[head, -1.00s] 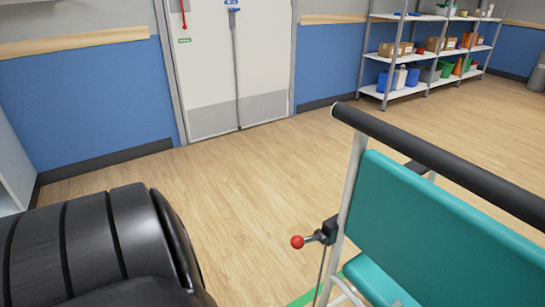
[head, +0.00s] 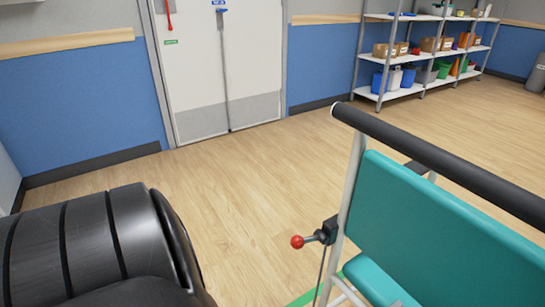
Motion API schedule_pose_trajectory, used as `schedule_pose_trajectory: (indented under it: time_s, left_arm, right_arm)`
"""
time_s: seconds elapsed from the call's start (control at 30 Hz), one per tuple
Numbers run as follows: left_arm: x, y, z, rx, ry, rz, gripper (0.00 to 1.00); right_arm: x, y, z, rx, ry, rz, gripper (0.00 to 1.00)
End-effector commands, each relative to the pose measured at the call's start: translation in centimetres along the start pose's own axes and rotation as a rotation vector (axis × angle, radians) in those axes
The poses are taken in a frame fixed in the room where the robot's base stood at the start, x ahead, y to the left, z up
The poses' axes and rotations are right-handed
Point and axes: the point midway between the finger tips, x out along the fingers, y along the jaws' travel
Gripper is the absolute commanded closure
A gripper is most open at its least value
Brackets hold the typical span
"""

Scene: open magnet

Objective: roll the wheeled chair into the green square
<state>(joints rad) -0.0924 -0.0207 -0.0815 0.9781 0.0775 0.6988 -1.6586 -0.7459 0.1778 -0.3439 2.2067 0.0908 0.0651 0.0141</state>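The wheeled chair (head: 435,222) has a teal back and seat, a pale metal frame and a black push bar across its top. It fills the lower right of the head view, and its wheels are out of sight. A lever with a red knob (head: 297,242) sticks out from its left side. A strip of the green square (head: 303,299) shows on the floor at the bottom edge, beside and partly behind the chair's frame. The rest of the square is hidden or out of frame. Neither of my grippers is in view; only a black part of mine shows at lower left.
White double doors (head: 218,65) stand in the blue wall ahead. A metal shelf rack (head: 425,80) with boxes and bins stands at the back right, and a grey bin (head: 537,78) is at the far right. The wooden floor between is clear.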

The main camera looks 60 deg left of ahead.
Motion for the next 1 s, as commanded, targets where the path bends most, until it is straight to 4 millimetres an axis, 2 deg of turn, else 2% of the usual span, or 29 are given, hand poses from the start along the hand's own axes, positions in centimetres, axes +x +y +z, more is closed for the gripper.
schedule_pose_trajectory:
  time_s: [0.03, 0.07, 0.53, 0.57, 0.7, 1.0]
  left_arm:
    - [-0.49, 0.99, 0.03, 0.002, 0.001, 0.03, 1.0]
    - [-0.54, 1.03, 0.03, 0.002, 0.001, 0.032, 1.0]
    - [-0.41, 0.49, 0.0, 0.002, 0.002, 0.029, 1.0]
    - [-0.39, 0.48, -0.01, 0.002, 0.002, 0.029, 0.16]
    - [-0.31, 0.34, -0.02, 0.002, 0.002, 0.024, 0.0]
    - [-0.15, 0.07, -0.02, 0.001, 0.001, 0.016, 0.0]
  right_arm:
    - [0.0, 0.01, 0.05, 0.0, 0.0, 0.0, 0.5]
    - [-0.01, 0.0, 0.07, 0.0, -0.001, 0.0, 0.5]
    - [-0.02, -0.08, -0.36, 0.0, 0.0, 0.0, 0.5]
    - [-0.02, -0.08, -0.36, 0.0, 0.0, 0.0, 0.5]
    - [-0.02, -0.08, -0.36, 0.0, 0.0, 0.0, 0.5]
    - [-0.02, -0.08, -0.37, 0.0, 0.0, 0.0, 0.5]
